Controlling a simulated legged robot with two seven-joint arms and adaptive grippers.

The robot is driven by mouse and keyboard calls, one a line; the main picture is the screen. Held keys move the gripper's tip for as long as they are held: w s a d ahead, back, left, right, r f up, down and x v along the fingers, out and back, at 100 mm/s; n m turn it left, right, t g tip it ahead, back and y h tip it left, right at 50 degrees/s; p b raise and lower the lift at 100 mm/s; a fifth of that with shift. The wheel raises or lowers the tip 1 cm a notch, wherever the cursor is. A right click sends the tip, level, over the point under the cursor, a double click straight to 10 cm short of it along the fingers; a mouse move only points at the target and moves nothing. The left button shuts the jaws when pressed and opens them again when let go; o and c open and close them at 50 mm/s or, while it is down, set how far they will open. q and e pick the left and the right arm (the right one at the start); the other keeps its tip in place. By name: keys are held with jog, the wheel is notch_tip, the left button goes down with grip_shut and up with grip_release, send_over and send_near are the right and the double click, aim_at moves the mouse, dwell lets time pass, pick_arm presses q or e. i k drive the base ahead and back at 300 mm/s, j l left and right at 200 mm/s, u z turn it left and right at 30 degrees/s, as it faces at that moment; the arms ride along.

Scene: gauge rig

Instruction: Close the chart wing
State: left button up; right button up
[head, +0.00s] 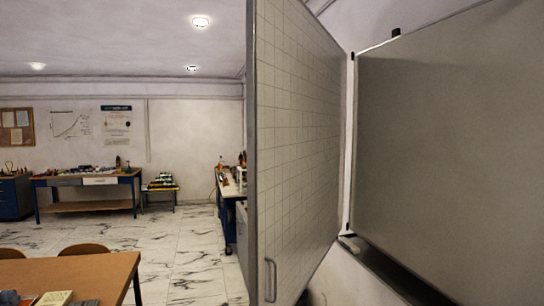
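The chart wing (296,140) is a tall white panel with a printed grid and a grey frame. It stands swung out from the large grey board (455,140) on the right, at a wide angle to it. Its hinge side is at the board's left edge, and its free edge is nearer to me on the left. A grey bar handle (270,279) sits low on the wing near the free edge. Neither of my grippers is in view.
A brown table (75,272) with books stands at the lower left, with chairs behind it. A tray ledge (385,268) runs under the board. Workbenches (95,182) line the back wall. Marble floor between them is clear.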

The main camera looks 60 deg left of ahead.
aim_at(297, 80)
jog(key=u, duration=1.6)
